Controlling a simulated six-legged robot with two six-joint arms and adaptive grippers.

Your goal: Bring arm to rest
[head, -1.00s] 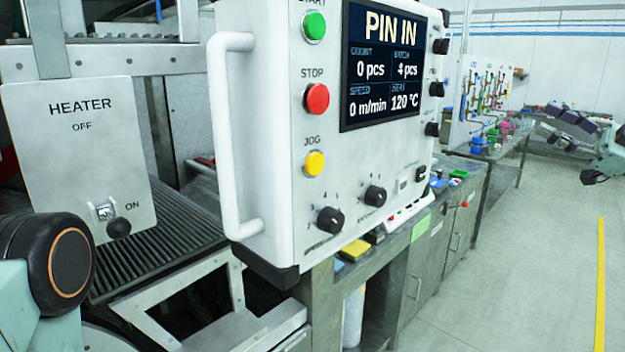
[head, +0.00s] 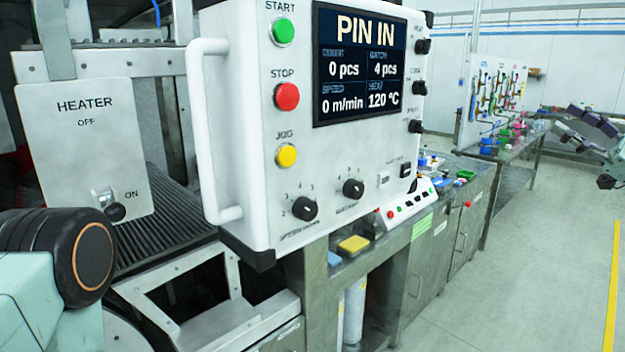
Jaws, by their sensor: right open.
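My right gripper (head: 562,120) is at the right edge in the head view. Its dark fingers point left and stand apart, open with nothing seen between them. It is in free air over the floor, apart from the benches, and the rest of that arm is cut off by the picture's edge. My left arm (head: 70,255) shows only as a black rounded joint with an orange ring and pale green links at the lower left. Its gripper is out of the picture.
A white control panel (head: 245,130) with a handle and a "PIN IN" screen (head: 365,65) fills the middle. A heater switch plate (head: 85,150) stands left. Workbenches (head: 430,250) run back right. The floor (head: 530,280) at right is clear, with a yellow line.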

